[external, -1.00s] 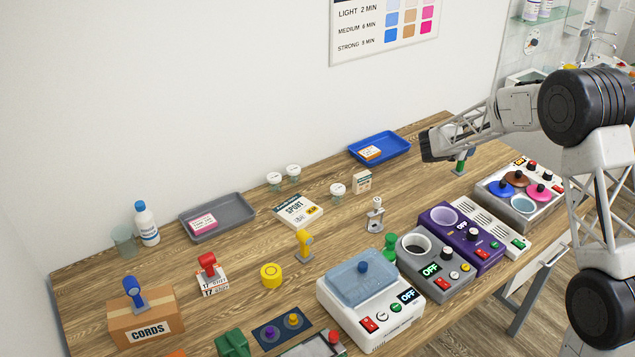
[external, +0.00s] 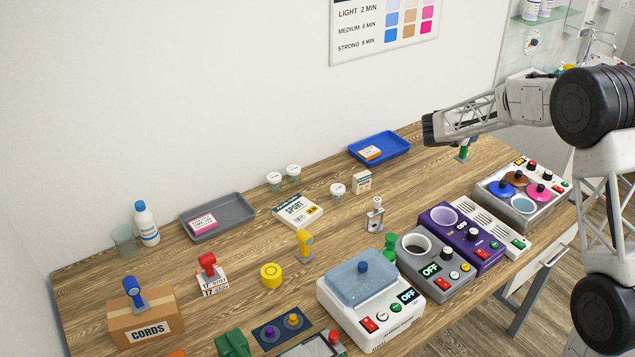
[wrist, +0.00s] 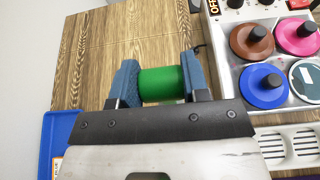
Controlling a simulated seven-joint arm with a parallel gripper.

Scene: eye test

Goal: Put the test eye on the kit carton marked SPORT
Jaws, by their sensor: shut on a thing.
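My gripper (wrist: 158,72) is shut on a green cylinder-shaped handle (wrist: 162,86), which sits between its blue finger pads in the wrist view. In the external view the held green piece (external: 463,153) has a small grey base and hangs at the right rear of the table, right of the blue tray. I cannot tell for certain that it is the test eye. The white kit carton marked SPORT (external: 294,209) lies flat in the middle of the table, with nothing on top. A yellow-handled piece (external: 303,242) with a grey base stands in front of it.
A blue tray (external: 366,154) and grey tray (external: 232,211) stand along the wall. Cups (external: 274,182) and a small box (external: 362,182) stand near the SPORT carton. A metal piece (external: 374,222), grey device (external: 414,266) and purple device (external: 482,252) stand right of it.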

